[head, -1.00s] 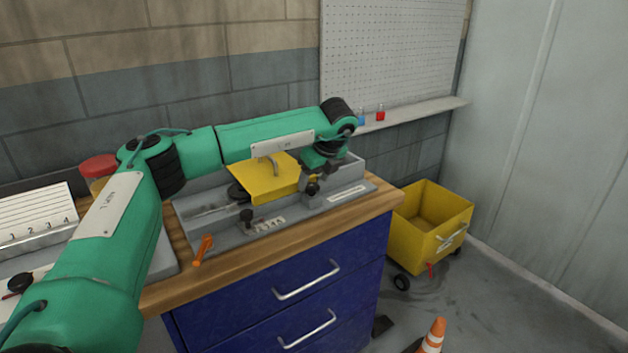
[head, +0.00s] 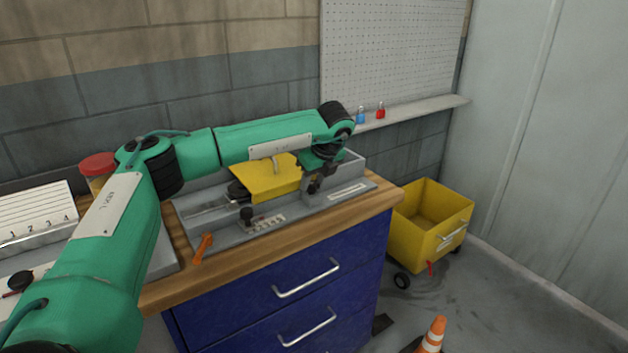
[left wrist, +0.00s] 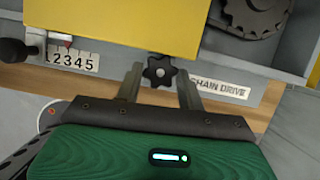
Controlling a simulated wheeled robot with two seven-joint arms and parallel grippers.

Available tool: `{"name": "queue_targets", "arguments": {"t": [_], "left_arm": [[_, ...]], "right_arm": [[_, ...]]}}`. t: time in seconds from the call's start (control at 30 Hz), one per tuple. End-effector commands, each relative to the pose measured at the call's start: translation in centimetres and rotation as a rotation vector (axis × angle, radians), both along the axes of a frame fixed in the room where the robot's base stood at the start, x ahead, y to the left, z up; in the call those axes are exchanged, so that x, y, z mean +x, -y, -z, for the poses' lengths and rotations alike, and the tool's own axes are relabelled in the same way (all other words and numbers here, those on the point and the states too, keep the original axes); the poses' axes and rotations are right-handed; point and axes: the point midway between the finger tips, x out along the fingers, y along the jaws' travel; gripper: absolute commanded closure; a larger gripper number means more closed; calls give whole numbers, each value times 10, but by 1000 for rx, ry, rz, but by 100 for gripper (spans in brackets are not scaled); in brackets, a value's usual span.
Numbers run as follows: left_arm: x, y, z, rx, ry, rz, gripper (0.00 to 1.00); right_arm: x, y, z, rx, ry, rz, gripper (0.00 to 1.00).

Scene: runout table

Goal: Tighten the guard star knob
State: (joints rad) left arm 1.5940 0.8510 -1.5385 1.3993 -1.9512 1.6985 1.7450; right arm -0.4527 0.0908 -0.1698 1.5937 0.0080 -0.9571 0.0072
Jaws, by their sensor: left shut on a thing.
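The black star knob (left wrist: 159,71) sits just below the edge of the yellow guard (left wrist: 120,25) in the left wrist view. My left gripper (left wrist: 160,76) has one finger on each side of the knob and is shut on it. In the head view my left gripper (head: 316,183) reaches down to the right end of the yellow guard (head: 265,183) and mostly hides the knob. The guard has a metal handle on top and lies over the grey machine bed. My right gripper is in neither view.
A black knob (head: 246,213) stands by a numbered scale at the machine's front. An orange-handled tool (head: 203,248) lies on the wooden bench edge (head: 290,241). A toothed sprocket (left wrist: 255,12) is right of the guard. A yellow cart (head: 450,221) and a cone (head: 434,335) stand on the floor.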

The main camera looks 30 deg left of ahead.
Motion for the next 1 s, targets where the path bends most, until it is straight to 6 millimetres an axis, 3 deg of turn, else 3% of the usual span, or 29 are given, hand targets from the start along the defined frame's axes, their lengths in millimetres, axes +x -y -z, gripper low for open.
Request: {"name": "queue_targets", "arguments": {"t": [0.6,1.0], "left_arm": [[-4,-2,2,-1,0,388,84],[-4,-3,0,-1,1,515,84]], "right_arm": [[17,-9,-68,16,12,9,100],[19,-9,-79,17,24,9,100]]}}
